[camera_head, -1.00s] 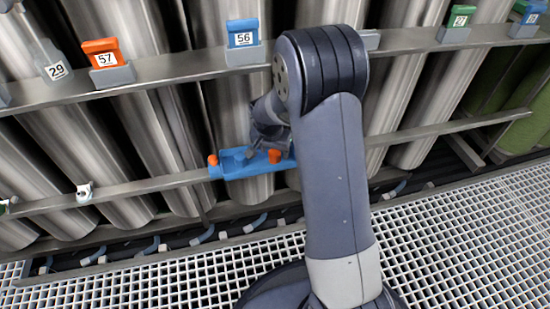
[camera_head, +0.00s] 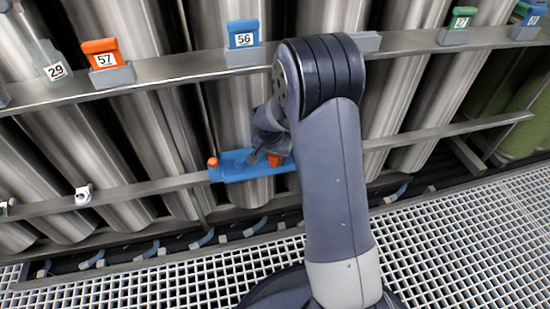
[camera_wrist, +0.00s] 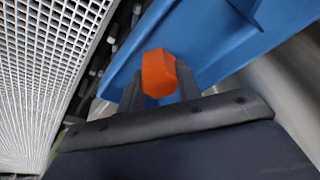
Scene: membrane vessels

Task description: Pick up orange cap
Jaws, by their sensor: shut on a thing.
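An orange cap (camera_wrist: 158,73) sits between the two dark fingers of my gripper (camera_wrist: 159,84) in the wrist view. My gripper is shut on it, with a finger on each side. In the head view the same cap (camera_head: 273,160) shows beside my gripper (camera_head: 267,155), at the right part of a blue tray (camera_head: 238,172). The tray also shows in the wrist view (camera_wrist: 215,35), close behind the cap. Whether the cap still touches the tray is hard to tell. A second orange cap (camera_head: 212,163) stands at the tray's left end. My arm hides the tray's right end.
The tray is at the lower metal rail (camera_head: 140,188), in front of steel cylinders (camera_head: 160,130). Numbered holders, such as orange 57 (camera_head: 101,52) and blue 56 (camera_head: 243,35), stand on the upper rail. White grating (camera_head: 470,230) covers the floor in front.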

